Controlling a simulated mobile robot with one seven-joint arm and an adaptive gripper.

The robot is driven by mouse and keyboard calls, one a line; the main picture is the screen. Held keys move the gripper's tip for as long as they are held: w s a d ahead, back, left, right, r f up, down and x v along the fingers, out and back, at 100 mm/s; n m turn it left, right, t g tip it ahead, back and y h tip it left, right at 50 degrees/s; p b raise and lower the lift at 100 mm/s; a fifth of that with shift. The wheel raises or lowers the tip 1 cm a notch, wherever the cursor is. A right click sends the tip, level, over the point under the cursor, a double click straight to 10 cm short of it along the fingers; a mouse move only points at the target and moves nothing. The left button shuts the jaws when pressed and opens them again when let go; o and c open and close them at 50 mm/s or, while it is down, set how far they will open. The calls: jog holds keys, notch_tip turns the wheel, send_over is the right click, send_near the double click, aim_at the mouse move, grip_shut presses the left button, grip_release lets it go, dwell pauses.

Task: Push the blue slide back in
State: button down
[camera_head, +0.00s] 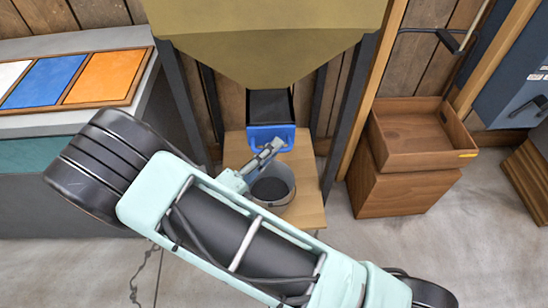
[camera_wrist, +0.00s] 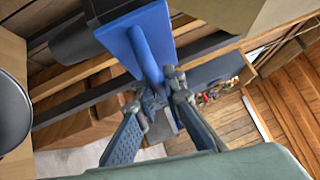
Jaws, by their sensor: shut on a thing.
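The blue slide (camera_head: 268,131) sits at the dark outlet (camera_head: 270,105) below the olive hopper (camera_head: 270,45). In the wrist view it is a flat blue plate (camera_wrist: 122,42) with a raised handle bar (camera_wrist: 146,52). My gripper (camera_head: 270,150) reaches it from below, fingers closed on the handle. In the wrist view both fingertips of my gripper (camera_wrist: 162,84) meet at the bar's near end. How far the slide stands out of the outlet is hard to tell.
A grey bucket (camera_head: 289,200) with dark contents stands under the outlet on a wooden stand (camera_head: 310,208). Dark hopper legs (camera_head: 350,110) flank it. A wooden crate (camera_head: 398,165) is at the right. A counter with white, blue and orange panels (camera_head: 103,77) is at the left.

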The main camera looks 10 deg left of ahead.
jog(key=shift+w+a, duration=0.3)
jog(key=shift+w, duration=0.6)
jog(key=shift+r, duration=0.1)
jog(key=c, duration=2)
grip_release()
jog(key=v, duration=1.2)
jog(key=shift+d, duration=0.1)
